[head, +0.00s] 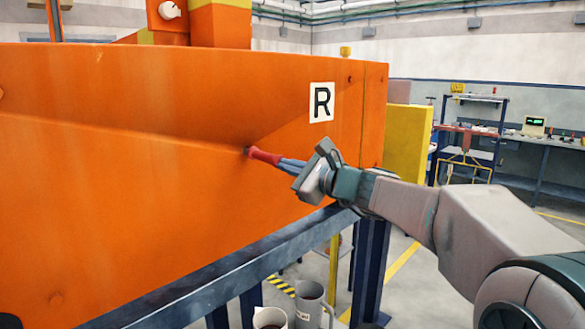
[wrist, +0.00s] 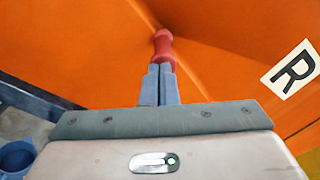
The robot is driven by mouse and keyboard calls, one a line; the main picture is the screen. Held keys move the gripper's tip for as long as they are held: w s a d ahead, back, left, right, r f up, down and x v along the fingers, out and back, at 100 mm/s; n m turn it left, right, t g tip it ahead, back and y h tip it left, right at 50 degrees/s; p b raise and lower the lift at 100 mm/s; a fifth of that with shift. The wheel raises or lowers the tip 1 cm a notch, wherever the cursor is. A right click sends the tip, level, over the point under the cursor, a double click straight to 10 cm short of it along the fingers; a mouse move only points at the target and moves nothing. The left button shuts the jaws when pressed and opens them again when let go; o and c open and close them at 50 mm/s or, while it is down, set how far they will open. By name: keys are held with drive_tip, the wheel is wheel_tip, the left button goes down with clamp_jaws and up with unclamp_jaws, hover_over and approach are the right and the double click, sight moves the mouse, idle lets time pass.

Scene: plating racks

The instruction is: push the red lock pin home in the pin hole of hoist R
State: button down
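The red lock pin (head: 262,156) points into the orange side of hoist R (head: 180,110), at a dark spot where the pin hole seems to be. The hole itself is hidden by the pin. My gripper (head: 284,162) is at the pin's near end, with its blue-grey fingers close together. In the wrist view the fingers (wrist: 160,72) are nearly touching and the red pin (wrist: 162,45) stands out from between their tips. The pin's far end meets the orange surface; how deep it sits I cannot tell. A white label with R (head: 321,102) is above and right of the pin.
A blue-grey steel rail (head: 230,275) runs below the hoist, under my arm. Grey mugs (head: 311,300) stand low beneath it. A yellow block (head: 408,143) is beyond the hoist's right end. Workbenches (head: 540,140) stand far back right, with open floor between.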

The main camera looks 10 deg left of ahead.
drive_tip(key=shift+x, duration=1.2)
